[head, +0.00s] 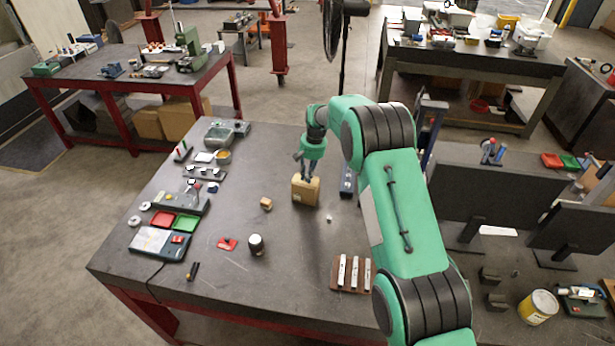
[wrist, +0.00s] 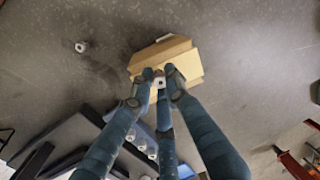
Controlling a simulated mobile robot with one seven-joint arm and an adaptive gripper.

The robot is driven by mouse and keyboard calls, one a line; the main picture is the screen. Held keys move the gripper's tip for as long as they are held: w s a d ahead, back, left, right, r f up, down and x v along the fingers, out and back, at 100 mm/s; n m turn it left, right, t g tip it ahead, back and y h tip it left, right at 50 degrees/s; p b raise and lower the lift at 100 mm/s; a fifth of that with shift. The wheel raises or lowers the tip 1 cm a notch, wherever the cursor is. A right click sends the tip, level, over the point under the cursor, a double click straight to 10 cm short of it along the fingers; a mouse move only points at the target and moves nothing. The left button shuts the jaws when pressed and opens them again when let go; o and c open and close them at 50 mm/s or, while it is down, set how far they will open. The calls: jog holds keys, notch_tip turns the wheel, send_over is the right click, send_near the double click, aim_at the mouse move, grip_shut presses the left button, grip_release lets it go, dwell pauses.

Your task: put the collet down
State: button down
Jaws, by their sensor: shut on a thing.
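My gripper (head: 308,178) is over a tan box (head: 305,193) on the dark table. In the wrist view its fingertips (wrist: 160,78) are closed around a small pale piece with a dark hole, the collet (wrist: 159,83). The box (wrist: 165,55) lies directly beyond the fingertips in that view. I cannot tell whether the collet touches the box. The fingers hide the collet in the head view.
A small pale cylinder (head: 329,218) stands on the table near the box. A small wooden block (head: 266,203), a dark cup (head: 256,245) and a brown rack with pale bars (head: 352,273) are also there. The front middle of the table is clear.

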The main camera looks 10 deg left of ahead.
jog(key=shift+f, duration=0.5)
jog(key=shift+f, duration=0.2)
jog(key=c, duration=1.7)
grip_release()
jog(key=shift+r, duration=0.15)
jog(key=r, duration=0.4)
jog(key=d+r+b, duration=0.1)
jog(key=r, duration=0.3)
jog(key=r+b, duration=0.1)
jog(key=r, duration=0.3)
jog(key=shift+w+d, duration=0.15)
jog(key=shift+d, duration=0.15)
